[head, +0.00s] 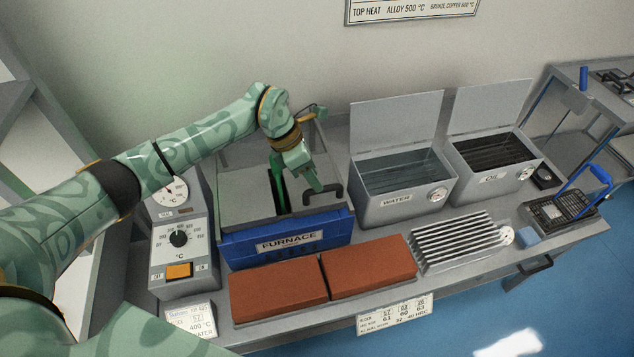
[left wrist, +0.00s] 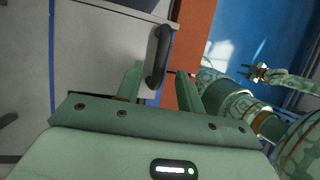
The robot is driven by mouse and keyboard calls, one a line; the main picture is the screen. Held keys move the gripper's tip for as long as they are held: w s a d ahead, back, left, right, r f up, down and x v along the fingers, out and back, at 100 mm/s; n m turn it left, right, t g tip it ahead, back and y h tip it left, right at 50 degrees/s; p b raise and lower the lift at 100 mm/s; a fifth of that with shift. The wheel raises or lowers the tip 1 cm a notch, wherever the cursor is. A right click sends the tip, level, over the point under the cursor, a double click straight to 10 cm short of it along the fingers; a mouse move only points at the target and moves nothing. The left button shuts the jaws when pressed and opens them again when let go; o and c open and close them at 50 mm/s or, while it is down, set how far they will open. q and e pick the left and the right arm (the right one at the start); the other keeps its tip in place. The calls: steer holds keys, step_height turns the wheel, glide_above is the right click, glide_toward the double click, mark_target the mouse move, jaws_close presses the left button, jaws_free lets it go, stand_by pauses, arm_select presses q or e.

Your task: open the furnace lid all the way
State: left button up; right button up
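The furnace (head: 288,241) has a blue front with a FURNACE label and a grey top lid (head: 240,205). The lid looks shut, lying flat. A black bar handle (head: 334,190) stands on the lid near its front right; it also shows in the left wrist view (left wrist: 160,55). My left gripper (head: 298,198) is above the lid, pointing down, open. In the left wrist view its fingers (left wrist: 158,88) are on either side of the handle's near end, and I see no grip on it. My right gripper (left wrist: 260,73) shows small at the right of that view; its fingers are too small to judge.
A control box with a dial (head: 180,240) stands left of the furnace. WATER (head: 398,207) and OIL (head: 492,178) tanks with raised lids stand to the right. Red bricks (head: 370,278) and a ribbed rack (head: 460,240) lie in front.

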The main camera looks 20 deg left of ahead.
arm_select(q)
steer(key=shift+x, duration=1.35)
arm_select(e)
steer(key=shift+s+f, duration=0.1)
steer(key=shift+f, duration=0.15)
